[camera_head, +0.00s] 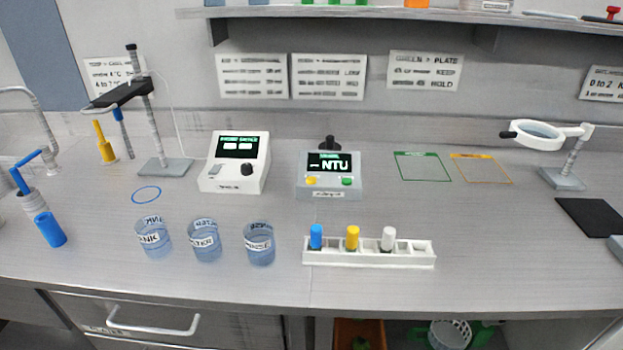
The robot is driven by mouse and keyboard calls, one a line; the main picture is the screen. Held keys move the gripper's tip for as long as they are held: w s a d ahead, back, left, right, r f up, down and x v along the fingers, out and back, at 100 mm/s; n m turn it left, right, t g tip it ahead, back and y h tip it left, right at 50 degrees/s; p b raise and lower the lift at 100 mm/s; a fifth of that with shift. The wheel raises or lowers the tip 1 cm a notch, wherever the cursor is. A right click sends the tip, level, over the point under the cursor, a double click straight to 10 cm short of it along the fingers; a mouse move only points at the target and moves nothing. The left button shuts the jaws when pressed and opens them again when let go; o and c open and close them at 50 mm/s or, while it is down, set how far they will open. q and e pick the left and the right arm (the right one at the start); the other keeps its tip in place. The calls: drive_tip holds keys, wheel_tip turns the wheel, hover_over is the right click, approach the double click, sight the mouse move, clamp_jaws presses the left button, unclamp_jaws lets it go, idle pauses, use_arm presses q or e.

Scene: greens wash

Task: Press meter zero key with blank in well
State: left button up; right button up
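The grey meter (328,191) stands mid-bench, its dark display (330,163) reading "NTU" after what look like dashes. A yellow key (311,181) and a green key (347,181) sit on its front; I cannot read which is zero. A black cap (327,143) stands up at the meter's top rear; the well and anything below the cap are hidden. A white rack (370,258) in front holds vials with a blue cap (316,236), a yellow cap (352,237) and a white cap (388,238); its right-end slot looks empty. Neither gripper is in view.
A white instrument (234,174) stands left of the meter. Three labelled beakers (204,241) stand at front left. Green (423,167) and yellow (481,168) outlines mark bare bench to the right. A magnifier stand (562,178) is at far right. A shelf (350,12) overhangs the back.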

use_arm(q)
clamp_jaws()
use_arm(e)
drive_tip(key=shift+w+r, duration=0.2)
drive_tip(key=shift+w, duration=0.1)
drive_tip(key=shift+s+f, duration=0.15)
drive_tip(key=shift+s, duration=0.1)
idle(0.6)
